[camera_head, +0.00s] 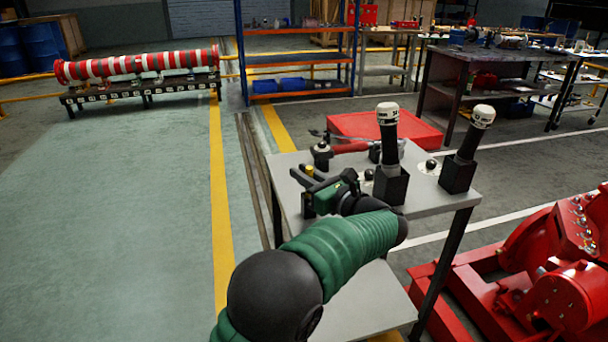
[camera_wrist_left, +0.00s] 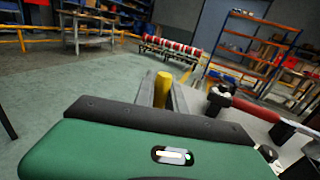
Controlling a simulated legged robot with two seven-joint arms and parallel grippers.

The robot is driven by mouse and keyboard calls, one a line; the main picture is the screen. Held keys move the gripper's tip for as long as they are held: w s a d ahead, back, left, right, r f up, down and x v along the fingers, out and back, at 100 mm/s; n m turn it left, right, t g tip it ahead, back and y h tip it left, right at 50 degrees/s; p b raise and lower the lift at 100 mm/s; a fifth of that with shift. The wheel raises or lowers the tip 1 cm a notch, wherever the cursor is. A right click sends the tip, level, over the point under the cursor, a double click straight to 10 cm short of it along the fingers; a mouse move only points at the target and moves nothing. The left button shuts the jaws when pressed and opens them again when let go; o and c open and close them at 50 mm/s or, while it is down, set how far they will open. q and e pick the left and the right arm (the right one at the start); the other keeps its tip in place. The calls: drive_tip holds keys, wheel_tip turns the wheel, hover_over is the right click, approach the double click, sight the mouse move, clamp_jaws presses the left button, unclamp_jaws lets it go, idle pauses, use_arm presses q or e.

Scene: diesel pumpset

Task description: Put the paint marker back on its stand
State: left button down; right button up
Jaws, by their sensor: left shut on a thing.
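My left gripper (camera_head: 305,186) is over the left edge of the grey table (camera_head: 435,198), its jaws shut on a yellow-topped cylinder, which looks like the paint marker (camera_head: 309,171). In the left wrist view, the marker's yellow end (camera_wrist_left: 162,88) stands up between the two grey fingers (camera_wrist_left: 164,97). Its lower part is hidden by the gripper. I cannot make out for certain which thing is the marker's stand. Two black square blocks (camera_head: 391,188) (camera_head: 458,175) on the table each hold an upright black cylinder with a white top. My right gripper is not in view.
A red-handled tool (camera_head: 350,148) and a black ball on a pale plate (camera_head: 430,166) are at the table's back. A red case (camera_head: 410,132) is behind. Red pump machinery (camera_head: 560,285) stands at right. The floor (camera_head: 120,200) left of the table is clear.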

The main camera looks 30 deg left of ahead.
use_arm(q)
drive_tip(key=shift+f, duration=0.15)
drive_tip(key=c, duration=1.3)
unclamp_jaws()
drive_tip(key=p+v, duration=0.3)
drive_tip(key=v, duration=1.4)
